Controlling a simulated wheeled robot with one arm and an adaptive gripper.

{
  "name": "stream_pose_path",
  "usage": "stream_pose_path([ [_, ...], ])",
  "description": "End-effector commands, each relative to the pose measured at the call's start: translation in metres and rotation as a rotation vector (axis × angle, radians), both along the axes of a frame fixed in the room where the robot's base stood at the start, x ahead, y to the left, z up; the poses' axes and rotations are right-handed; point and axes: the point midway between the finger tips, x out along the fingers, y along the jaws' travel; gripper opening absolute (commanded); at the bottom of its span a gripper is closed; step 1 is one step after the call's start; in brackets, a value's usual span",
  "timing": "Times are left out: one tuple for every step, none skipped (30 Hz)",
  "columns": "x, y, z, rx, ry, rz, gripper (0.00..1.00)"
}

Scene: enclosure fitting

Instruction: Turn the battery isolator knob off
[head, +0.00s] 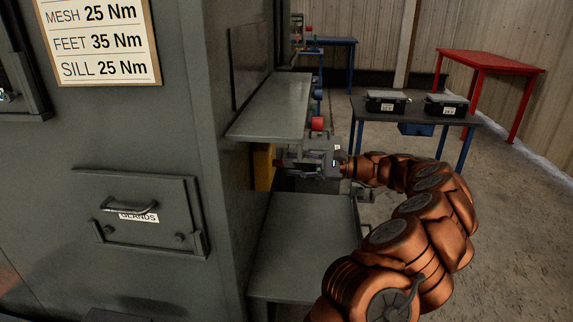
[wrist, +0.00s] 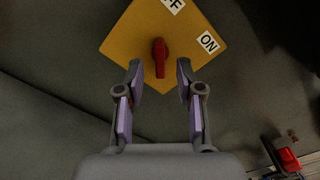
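The red isolator knob (wrist: 159,57) sits on a yellow plate (wrist: 130,40), its long axis nearly upright in the wrist view. My gripper (wrist: 159,76) is open, with one fingertip on each side of the knob's lower end and a gap on both sides. In the head view, my gripper (head: 285,163) is at the yellow plate (head: 263,167) on the cabinet side; I cannot make out the knob there.
A grey shelf (head: 270,105) juts out just above my gripper, and a lower grey surface (head: 305,245) lies below it. The grey cabinet (head: 100,130) fills the left. A table (head: 385,115) with two black cases stands behind my arm, with a red table (head: 490,62) beyond.

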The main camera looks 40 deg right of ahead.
Motion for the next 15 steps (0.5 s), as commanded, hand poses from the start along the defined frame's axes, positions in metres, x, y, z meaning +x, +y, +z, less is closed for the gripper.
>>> stream_pose_path([
  [-0.007, -0.009, 0.000, -0.002, -0.001, -0.004, 0.36],
  [-0.010, -0.014, -0.001, -0.002, -0.001, -0.004, 0.36],
  [-0.016, -0.020, -0.001, -0.002, 0.001, -0.005, 0.36],
  [-0.019, -0.025, -0.002, -0.002, 0.001, -0.005, 0.36],
  [-0.024, -0.028, -0.002, -0.001, 0.002, -0.004, 0.36],
  [-0.028, -0.033, -0.002, 0.001, 0.002, -0.002, 0.36],
  [-0.031, -0.038, -0.002, 0.000, 0.002, -0.003, 0.36],
  [-0.034, -0.042, -0.002, -0.002, 0.001, -0.005, 0.36],
  [-0.039, -0.047, -0.001, -0.002, 0.001, -0.005, 0.36],
  [-0.042, -0.049, -0.001, -0.002, 0.001, -0.004, 0.36],
  [-0.045, -0.052, -0.001, -0.001, 0.000, -0.001, 0.36],
  [-0.047, -0.055, -0.001, 0.000, 0.000, 0.000, 0.36],
  [-0.049, -0.058, -0.001, 0.000, 0.000, -0.001, 0.36],
  [-0.051, -0.060, -0.001, -0.001, 0.000, -0.002, 0.36],
  [-0.053, -0.063, -0.001, -0.002, 0.000, -0.003, 0.36],
])
